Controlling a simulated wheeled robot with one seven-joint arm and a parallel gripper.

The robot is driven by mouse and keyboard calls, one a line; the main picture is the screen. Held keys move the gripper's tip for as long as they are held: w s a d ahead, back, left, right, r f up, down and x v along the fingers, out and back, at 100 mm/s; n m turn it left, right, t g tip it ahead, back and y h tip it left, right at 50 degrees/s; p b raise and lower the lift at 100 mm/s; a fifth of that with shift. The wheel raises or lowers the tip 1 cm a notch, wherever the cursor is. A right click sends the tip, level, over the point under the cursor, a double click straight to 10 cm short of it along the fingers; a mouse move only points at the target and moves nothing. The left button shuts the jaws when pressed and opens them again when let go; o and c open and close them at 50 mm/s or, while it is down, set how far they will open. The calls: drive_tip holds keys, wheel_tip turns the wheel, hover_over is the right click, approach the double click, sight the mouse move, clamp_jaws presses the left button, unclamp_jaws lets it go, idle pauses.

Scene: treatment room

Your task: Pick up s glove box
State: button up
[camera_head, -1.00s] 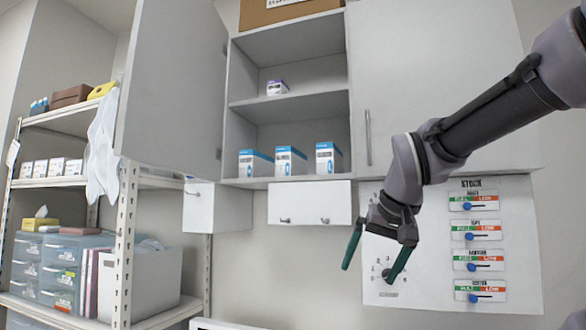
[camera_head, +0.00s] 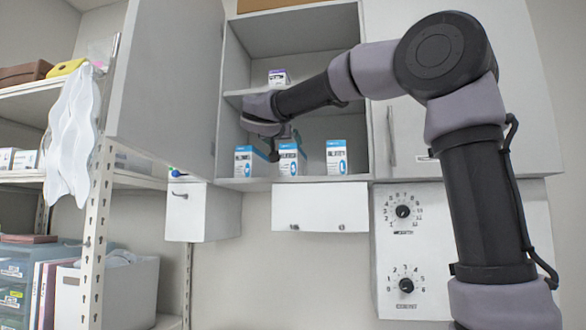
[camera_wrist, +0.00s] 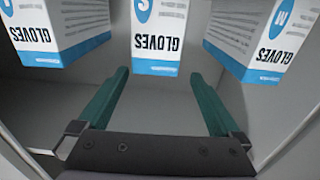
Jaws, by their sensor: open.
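Three white-and-blue glove boxes stand upright in a row on the cabinet's lower shelf: a left box (camera_head: 243,162), a middle box (camera_head: 289,162) and a right box (camera_head: 336,158). In the wrist view, the left-hand box (camera_wrist: 50,30), the centre box (camera_wrist: 158,40) marked "S" and the right-hand box (camera_wrist: 285,42) marked "M" appear upside down. My gripper (camera_wrist: 158,100) is open, its two green fingers pointing toward the centre box, one toward each side of it. Nothing is between the fingers. In the head view my gripper (camera_head: 275,148) is partly hidden by my arm.
A small purple-and-white box (camera_head: 278,77) sits on the upper shelf. The open cabinet door (camera_head: 165,90) stands at the left. The cabinet's side walls and the shelf above bound the space. A metal rack (camera_head: 95,230) with bins is at the far left.

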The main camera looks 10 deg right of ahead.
sight(288, 145)
drive_tip(key=x, duration=0.5)
drive_tip(key=shift+d+x, duration=0.15)
drive_tip(key=shift+x, duration=1.2)
drive_tip(key=shift+d+x, duration=0.15)
drive_tip(key=shift+x, duration=1.2)
drive_tip(key=shift+s, duration=0.15)
clamp_jaws()
